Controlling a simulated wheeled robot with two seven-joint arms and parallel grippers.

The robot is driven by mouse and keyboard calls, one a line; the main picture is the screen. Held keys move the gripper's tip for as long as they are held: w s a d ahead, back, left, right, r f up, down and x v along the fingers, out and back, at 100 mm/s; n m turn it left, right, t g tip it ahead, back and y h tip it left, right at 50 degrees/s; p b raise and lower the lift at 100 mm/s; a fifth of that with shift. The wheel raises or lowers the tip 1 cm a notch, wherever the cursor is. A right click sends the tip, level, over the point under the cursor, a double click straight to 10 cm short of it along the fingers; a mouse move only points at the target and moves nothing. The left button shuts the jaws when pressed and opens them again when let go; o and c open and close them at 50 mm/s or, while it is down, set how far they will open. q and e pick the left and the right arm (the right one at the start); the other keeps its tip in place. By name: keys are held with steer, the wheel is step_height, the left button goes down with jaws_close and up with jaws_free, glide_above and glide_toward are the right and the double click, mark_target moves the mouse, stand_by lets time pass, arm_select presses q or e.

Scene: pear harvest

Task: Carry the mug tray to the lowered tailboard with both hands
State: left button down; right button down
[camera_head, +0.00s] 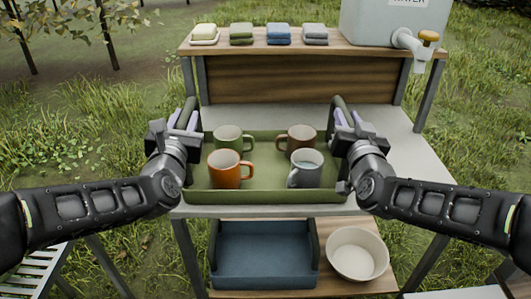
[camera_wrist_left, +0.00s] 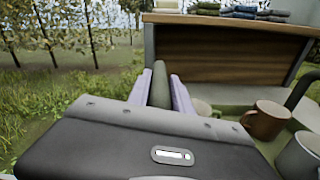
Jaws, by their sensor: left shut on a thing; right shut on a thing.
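The green mug tray (camera_head: 265,196) sits on the grey tabletop of a wash stand in the head view. It holds several mugs: a green mug (camera_head: 228,137), a brown mug (camera_head: 297,138), an orange mug (camera_head: 226,170) and a grey-blue mug (camera_head: 306,168), all upright. My left gripper (camera_head: 186,118) is shut on the tray's left handle, and the handle also shows between its pale fingers in the left wrist view (camera_wrist_left: 159,88). My right gripper (camera_head: 344,118) is shut on the tray's right handle. I cannot tell whether the tray touches the tabletop.
Folded cloths (camera_head: 279,35) and a water container (camera_head: 392,22) with a tap stand on the upper shelf behind. A blue bin (camera_head: 264,255) and a cream bowl (camera_head: 357,254) are on the lower shelf. A white slatted surface (camera_head: 30,270) is at lower left. No tailboard is clearly visible.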

steer(key=shift+d, duration=0.15)
